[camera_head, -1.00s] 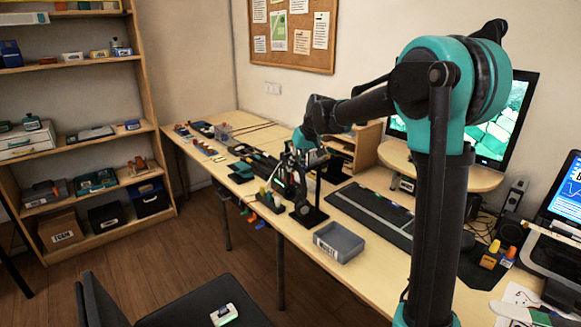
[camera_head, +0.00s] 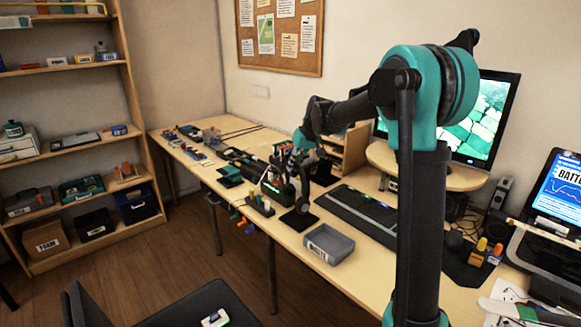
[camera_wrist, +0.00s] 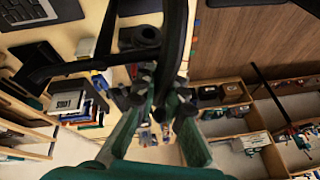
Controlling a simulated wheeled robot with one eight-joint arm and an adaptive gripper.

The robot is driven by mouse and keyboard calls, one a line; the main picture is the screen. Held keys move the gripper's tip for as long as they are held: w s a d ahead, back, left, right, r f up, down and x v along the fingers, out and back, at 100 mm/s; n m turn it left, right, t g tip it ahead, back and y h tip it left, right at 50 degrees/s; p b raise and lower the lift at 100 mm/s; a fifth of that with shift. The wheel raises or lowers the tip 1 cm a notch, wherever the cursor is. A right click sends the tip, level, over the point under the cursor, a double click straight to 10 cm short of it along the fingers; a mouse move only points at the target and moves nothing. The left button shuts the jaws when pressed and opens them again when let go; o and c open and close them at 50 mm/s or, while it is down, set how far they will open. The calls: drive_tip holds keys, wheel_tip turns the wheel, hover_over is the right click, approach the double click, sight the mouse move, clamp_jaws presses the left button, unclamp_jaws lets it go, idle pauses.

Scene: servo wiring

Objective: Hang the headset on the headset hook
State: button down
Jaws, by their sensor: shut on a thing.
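The black headset (camera_head: 303,194) shows below my gripper near the front edge of the desk. In the wrist view, its dark band and a round ear cup (camera_wrist: 140,36) cross the top of the picture, with part of the band at the jaws. My gripper (camera_head: 286,158) is shut on the headset; its teal fingers meet at the band in the wrist view (camera_wrist: 163,82). A black stand base (camera_head: 298,219) lies on the desk under the headset. I cannot clearly separate the hook from the headset, nor tell whether they touch.
A grey bin (camera_head: 330,243) sits right of the stand, at the desk's front edge. Small items and cables crowd the desk (camera_head: 283,238) to the left. A dark chair (camera_head: 205,305) stands in front, and shelves (camera_head: 128,90) at far left.

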drive_tip(key=shift+w+d, duration=0.2)
drive_tip(key=shift+w+d+f, duration=0.4)
drive_tip(key=shift+d+f, duration=0.05)
drive_tip(key=shift+f, duration=0.2)
idle(0.3)
